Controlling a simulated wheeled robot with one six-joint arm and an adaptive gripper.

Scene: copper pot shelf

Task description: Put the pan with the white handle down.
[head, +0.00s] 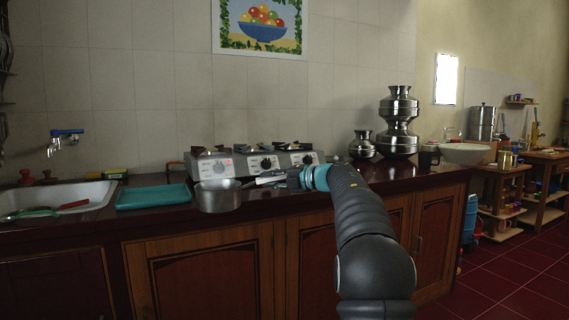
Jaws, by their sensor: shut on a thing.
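The pan (219,198) is a grey metal vessel near the front edge of the dark red counter (165,217), left of my arm. Its handle points right, toward my gripper (268,182). My gripper is shut on the pan by the handle; the fingers are small and partly blurred into the handle here, and the handle's colour is hard to make out. The pan looks about level. I cannot tell whether its base touches the counter or hangs slightly above it.
A teal tray (153,196) lies left of the pan. A stove (256,163) stands behind it. A sink (60,197) with a tap (66,136) is at the far left. Stacked steel pots (399,125), a smaller pot (362,145) and a dark mug (428,160) stand to the right.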

